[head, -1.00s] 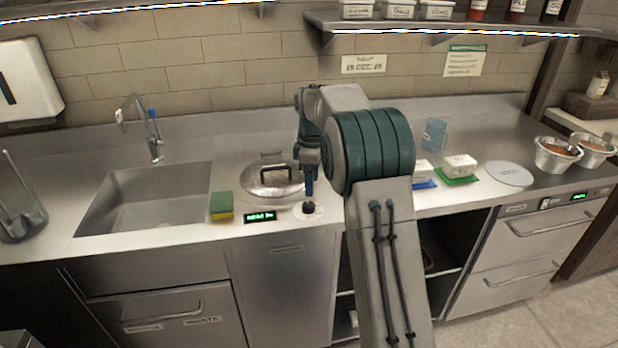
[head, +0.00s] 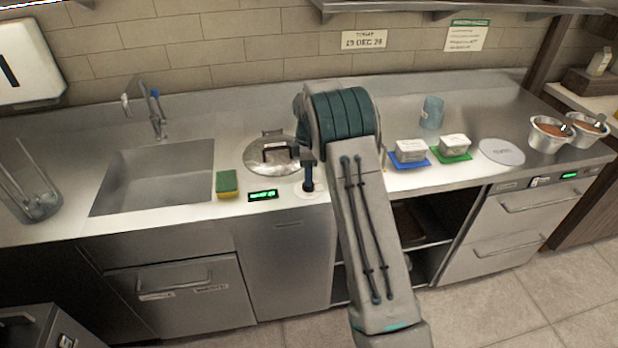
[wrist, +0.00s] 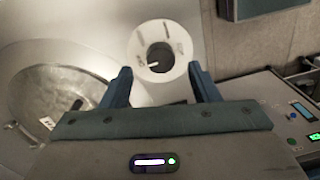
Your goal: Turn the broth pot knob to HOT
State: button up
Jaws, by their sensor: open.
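The broth pot knob (wrist: 161,56) is dark and round with a pale pointer mark. It sits on a white dial plate (wrist: 179,35) whose printed labels are too small to read. In the wrist view my gripper (wrist: 163,76) is open, with one blue finger on each side of the dial; the knob lies between and just beyond the fingertips. I cannot tell whether they touch it.
A small green-lit display (head: 263,195) and a sponge (head: 227,183) lie left of the dial, then the sink (head: 150,185). White tubs (head: 411,151) on coloured mats stand to the right, partly beyond my arm. A blue cup (head: 432,112) stands behind them.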

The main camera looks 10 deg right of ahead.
jog(key=shift+s+f+p, duration=0.15)
jog(key=shift+f+p, duration=0.15)
jog(key=shift+f, duration=1.55)
jog(key=c, duration=1)
jog(key=shift+o, duration=0.2)
